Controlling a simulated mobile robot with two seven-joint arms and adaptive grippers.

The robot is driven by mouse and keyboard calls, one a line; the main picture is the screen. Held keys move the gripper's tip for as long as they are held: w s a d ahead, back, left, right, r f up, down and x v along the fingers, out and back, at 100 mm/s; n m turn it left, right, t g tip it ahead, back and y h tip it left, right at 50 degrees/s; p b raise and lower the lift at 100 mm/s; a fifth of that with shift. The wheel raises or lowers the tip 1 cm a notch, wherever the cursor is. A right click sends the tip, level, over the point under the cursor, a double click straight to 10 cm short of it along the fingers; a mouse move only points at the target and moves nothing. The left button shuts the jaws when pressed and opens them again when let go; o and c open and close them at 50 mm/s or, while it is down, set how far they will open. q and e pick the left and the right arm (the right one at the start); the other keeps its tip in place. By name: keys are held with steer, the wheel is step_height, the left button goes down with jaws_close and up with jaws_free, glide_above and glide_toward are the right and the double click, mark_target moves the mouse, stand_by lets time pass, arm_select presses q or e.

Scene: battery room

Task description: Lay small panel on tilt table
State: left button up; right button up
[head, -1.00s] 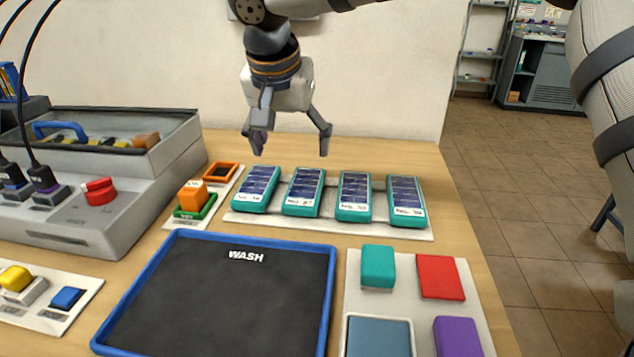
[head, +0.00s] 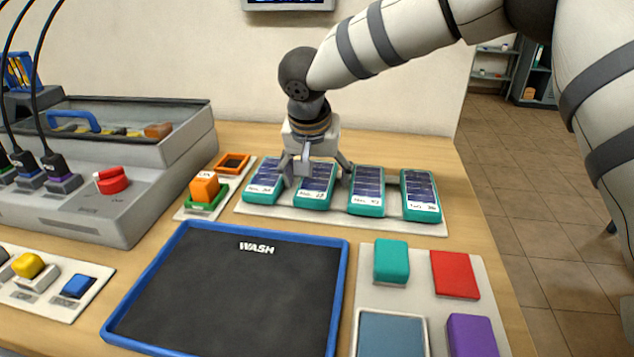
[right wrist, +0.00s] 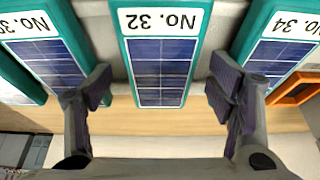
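Several small teal-framed solar panels lie in a row on a pale rack at the back of the table. My right gripper (head: 317,172) is open over the second panel from the left (head: 315,188), with one finger on each side. In the right wrist view the panel between the fingers (right wrist: 161,70) reads No. 32, and gaps show between it and both fingers. Panel No. 34 (head: 264,182) lies to its left in the head view, panel No. 30 (head: 367,188) to its right. My left gripper is not in view. I cannot tell which thing is the tilt table.
A blue-rimmed black WASH tray (head: 230,290) lies in front of the panels. A pale board with teal, red (head: 454,274) and purple blocks is at the right. A grey machine (head: 130,195) with a red knob stands at the left. An orange block (head: 204,187) sits near the rack.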

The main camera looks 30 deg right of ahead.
steer(key=shift+r, duration=0.1)
steer(key=c, duration=1.3)
